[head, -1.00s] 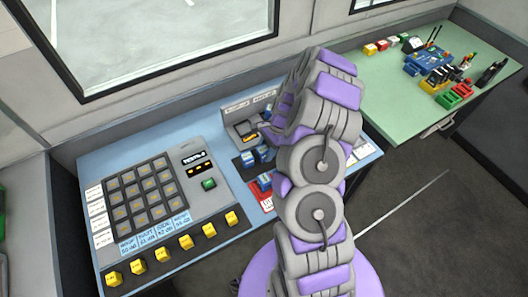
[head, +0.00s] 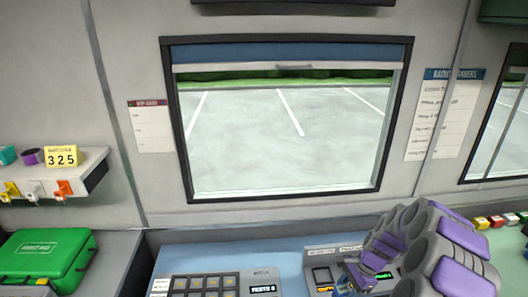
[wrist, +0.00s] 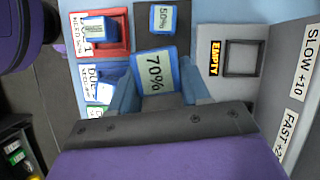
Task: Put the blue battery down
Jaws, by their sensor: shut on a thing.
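My gripper (wrist: 160,88) is shut on a blue battery (wrist: 155,68) with a white 70% label in the wrist view. A second blue battery (wrist: 163,19), marked 50%, sits just beyond it on a dark pad (wrist: 145,14). To the right is a grey charger (wrist: 210,32) with an empty square slot (wrist: 243,58) and a lit EMPTY display. In the head view the charger (head: 322,258) stands at the bottom, with my gripper (head: 347,284) beside it, partly cut off. Whether the held battery touches the pad is unclear.
A red tray (wrist: 122,46) with another blue battery (wrist: 94,27) lies at the wrist view's upper left. Below it a further blue-and-white battery (wrist: 106,92) lies near a label. In the head view a keypad console (head: 208,284) is left of the charger.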

